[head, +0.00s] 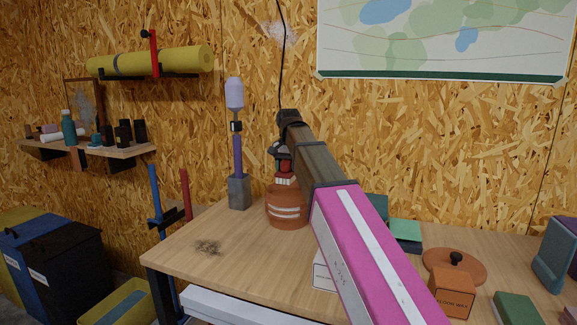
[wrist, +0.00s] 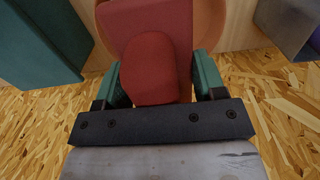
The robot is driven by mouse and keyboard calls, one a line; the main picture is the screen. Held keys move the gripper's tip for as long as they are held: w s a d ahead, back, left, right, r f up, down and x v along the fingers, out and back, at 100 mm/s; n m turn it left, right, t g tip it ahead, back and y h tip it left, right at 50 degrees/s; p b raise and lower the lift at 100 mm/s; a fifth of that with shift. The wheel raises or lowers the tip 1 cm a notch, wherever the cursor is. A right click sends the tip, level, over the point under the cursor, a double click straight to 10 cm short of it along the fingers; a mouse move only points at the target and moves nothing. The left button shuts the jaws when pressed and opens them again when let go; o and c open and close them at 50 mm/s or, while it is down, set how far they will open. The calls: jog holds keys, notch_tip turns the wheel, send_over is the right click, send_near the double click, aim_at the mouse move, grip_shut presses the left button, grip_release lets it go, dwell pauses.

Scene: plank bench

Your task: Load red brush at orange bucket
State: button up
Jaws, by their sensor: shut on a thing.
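The orange bucket (head: 287,212), with pale stripes around it, stands on the bench near the back wall. My gripper (head: 283,163) is directly above it, pointing down. In the wrist view its green fingers (wrist: 158,82) are shut on the red brush (wrist: 152,68). A little of the red brush (head: 284,177) shows at the bucket's mouth in the head view. In the wrist view the orange bucket (wrist: 209,38) lies behind the brush. Whether the brush's lower end is inside or touches the bucket is hidden.
A grey holder (head: 239,192) with a tall purple tool stands left of the bucket. Green boxes (head: 406,234), an orange box (head: 451,295) and a round orange lid (head: 478,266) lie to the right. The bench (head: 225,272) is clear at front left, apart from a dark smudge.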

jog(key=shift+f, duration=3)
jog(key=shift+f, duration=0.55)
jog(key=shift+r, duration=3.55)
jog(key=shift+s, duration=0.1)
